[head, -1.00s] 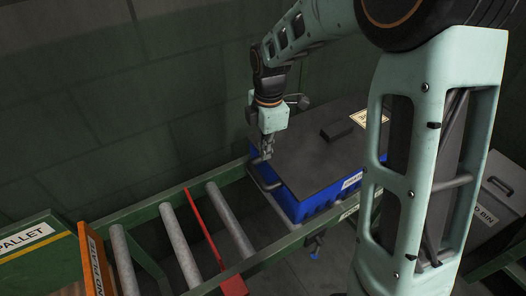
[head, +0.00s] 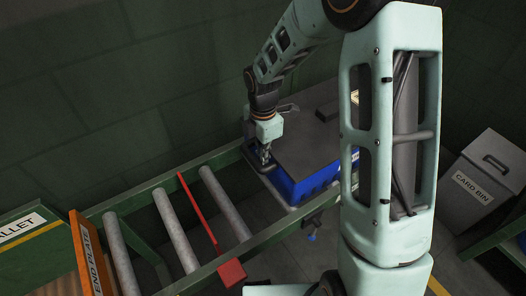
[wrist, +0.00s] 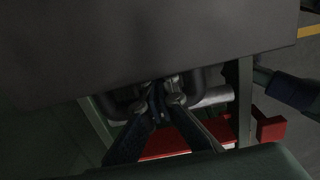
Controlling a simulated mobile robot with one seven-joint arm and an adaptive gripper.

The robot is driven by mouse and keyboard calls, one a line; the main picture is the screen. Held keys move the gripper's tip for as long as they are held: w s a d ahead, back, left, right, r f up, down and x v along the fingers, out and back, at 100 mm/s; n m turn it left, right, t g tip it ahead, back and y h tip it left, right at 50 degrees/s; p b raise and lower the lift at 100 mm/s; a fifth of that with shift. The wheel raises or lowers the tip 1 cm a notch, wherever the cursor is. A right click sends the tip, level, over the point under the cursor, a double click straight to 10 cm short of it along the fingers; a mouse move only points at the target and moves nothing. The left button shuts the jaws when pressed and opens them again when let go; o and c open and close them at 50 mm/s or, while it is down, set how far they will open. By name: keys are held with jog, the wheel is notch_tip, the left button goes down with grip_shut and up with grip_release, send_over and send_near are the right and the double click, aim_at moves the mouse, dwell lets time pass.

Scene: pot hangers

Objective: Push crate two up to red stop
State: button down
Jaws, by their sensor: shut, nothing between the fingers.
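A blue crate (head: 305,183) with a dark grey lid (head: 305,140) stands on the roller conveyor, right of the red stop. My arm covers its right part and any number label there. The red stop (head: 203,217) is a thin red bar across the rollers with a red block at its near end. A roller and a gap lie between it and the crate. My gripper (head: 265,158) points down at the crate's left end, by a handle there. In the wrist view my gripper (wrist: 160,98) is shut and empty beside the dark lid edge; the red stop (wrist: 180,140) shows beyond. Contact with the crate is unclear.
The conveyor has green side rails (head: 262,240) and bare grey rollers (head: 176,230). An orange end plate (head: 88,250) and a green pallet sign (head: 30,240) are at the left. A grey card bin (head: 485,180) stands at the right. A wall runs behind the conveyor.

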jog(key=shift+a, duration=0.1)
jog(key=s+a, duration=0.6)
jog(key=a, duration=0.4)
jog(key=s+a, duration=0.6)
jog(key=a, duration=0.5)
jog(key=shift+s+b, duration=0.2)
jog(key=shift+b, duration=0.2)
jog(key=shift+d, duration=0.1)
notch_tip(320, 180, up, 12)
